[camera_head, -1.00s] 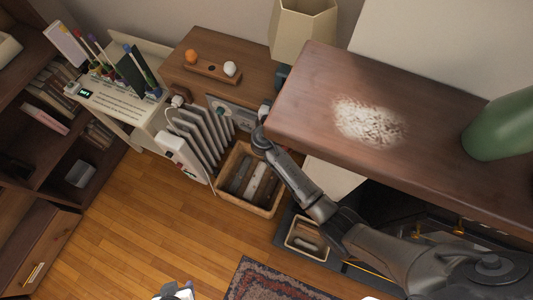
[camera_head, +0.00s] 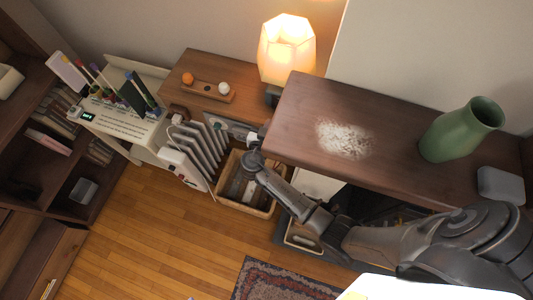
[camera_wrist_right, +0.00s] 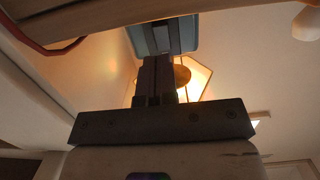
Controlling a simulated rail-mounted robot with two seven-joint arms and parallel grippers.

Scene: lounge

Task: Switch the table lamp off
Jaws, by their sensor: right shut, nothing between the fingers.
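The table lamp (camera_head: 287,50) stands at the back of the small wooden cabinet top, and its faceted shade glows warm yellow. Its dark base (camera_head: 272,96) is partly hidden behind the edge of the taller dark wooden top. In the right wrist view the lit shade (camera_wrist_right: 198,82) shows from below, behind the fingers. My left gripper is out of view.
The dark wooden top (camera_head: 390,135) with a green vase (camera_head: 460,130) borders my right arm. A wooden holder (camera_head: 205,90) with an orange and a white ball sits left of the lamp. A white radiator (camera_head: 203,145) and a basket (camera_head: 245,190) are below. Floor at left is clear.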

